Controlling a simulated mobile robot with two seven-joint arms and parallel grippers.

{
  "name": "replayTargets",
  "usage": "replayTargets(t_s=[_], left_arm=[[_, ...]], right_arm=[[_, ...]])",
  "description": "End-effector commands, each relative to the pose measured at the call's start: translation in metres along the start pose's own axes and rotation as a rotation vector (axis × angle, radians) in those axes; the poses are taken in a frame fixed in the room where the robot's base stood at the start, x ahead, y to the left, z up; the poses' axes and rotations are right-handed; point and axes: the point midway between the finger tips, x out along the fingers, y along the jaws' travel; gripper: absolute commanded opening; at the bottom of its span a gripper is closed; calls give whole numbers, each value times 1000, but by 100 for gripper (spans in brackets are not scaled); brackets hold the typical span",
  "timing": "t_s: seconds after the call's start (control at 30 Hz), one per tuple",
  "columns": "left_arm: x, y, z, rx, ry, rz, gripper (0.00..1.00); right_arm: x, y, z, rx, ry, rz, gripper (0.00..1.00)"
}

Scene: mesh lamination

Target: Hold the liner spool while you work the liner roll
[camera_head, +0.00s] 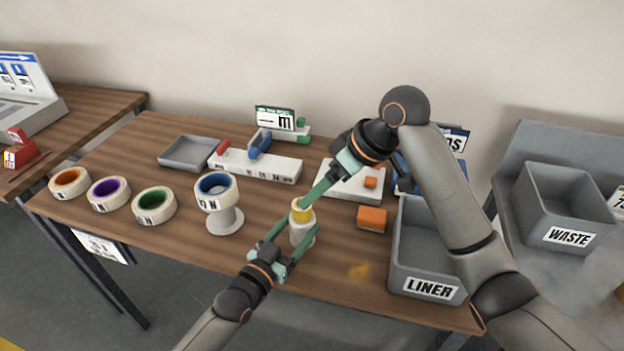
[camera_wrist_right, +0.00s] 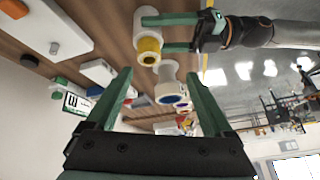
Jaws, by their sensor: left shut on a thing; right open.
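The liner spool, as I take it, is a white upright cylinder (camera_head: 301,234) with a yellow upper part. My left gripper (camera_head: 302,226) is shut on its white body, a finger on either side. The right wrist view shows the spool (camera_wrist_right: 146,20) and my left gripper (camera_wrist_right: 166,32) around it. My right gripper (camera_wrist_right: 158,76) is open and empty; in the head view its fingers reach down from the upper right, close to the yellow top. I cannot tell whether they touch it. A blue-cored roll (camera_head: 201,200) sits on a white pedestal (camera_head: 226,221); which thing is the liner roll is unclear.
Rolls with orange (camera_head: 69,183), purple (camera_head: 110,194) and green (camera_head: 154,206) cores line the left. An orange block (camera_head: 372,219) lies right of the spool. The grey LINER bin (camera_head: 397,272) is at the right end, the WASTE bin (camera_head: 533,213) beyond. A grey tray (camera_head: 188,165) lies behind.

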Motion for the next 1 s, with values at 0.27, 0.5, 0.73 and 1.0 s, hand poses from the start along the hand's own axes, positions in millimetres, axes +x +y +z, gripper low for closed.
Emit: replayTargets(t_s=[0.27, 0.5, 0.73, 1.0], left_arm=[[0, 0, 1, 0, -2, 0, 0], [0, 0, 1, 0, -2, 0, 0], [0, 0, 1, 0, -2, 0, 0], [0, 0, 1, 0, -2, 0, 0]], right_arm=[[-11, -14, -19, 250, -110, 237, 86], [-13, -16, -23, 340, -119, 324, 86], [14, -8, -17, 345, -123, 326, 86], [63, 7, -8, 344, -122, 325, 86]])
